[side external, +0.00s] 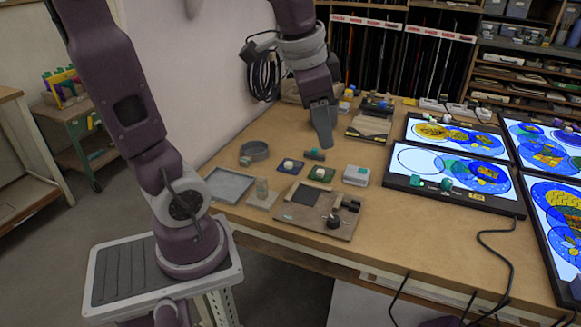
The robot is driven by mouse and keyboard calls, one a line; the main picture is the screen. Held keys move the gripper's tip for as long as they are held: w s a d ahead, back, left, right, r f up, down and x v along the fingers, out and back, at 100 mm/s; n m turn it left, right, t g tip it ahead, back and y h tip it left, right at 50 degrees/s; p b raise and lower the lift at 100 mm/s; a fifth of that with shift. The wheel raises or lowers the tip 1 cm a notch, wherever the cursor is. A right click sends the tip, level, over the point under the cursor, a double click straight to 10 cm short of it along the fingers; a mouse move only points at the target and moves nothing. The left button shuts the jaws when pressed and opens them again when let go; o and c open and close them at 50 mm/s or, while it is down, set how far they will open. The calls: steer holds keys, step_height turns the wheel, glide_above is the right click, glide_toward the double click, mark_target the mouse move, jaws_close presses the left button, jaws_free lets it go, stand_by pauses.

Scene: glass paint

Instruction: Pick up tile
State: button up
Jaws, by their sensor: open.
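My gripper (324,138) points down over the back middle of the wooden table. It is open, and nothing shows in it. Small teal-green pieces (447,184) sit on the near lit panel (395,181). I cannot tell which piece is the task's tile.
A grey tray (226,183) and a brown board with a dark square and a knob (300,214) lie at the front. A white-grey box (356,175), a dark cylinder (314,155) and a round grey ring (254,151) stand nearby. Lit panels with coloured patterns fill the right.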

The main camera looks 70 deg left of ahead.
steer(key=w+a+f+m+g, duration=0.1)
steer(key=w+a+f, duration=0.2)
steer(key=w+a, duration=0.3)
steer(key=m+g+h, duration=0.1)
steer(key=m+g, duration=0.1)
steer(key=m, duration=0.3)
glide_above(289, 163)
steer(key=f, duration=1)
steer(key=w+f, duration=0.1)
steer(key=f, duration=0.4)
steer(key=shift+a+f, duration=0.1)
steer(key=shift+f, duration=0.2)
steer(key=f, duration=0.4)
steer(key=s+f, duration=0.1)
steer(key=f, duration=0.1)
steer(key=shift+f, duration=0.5)
jaws_close()
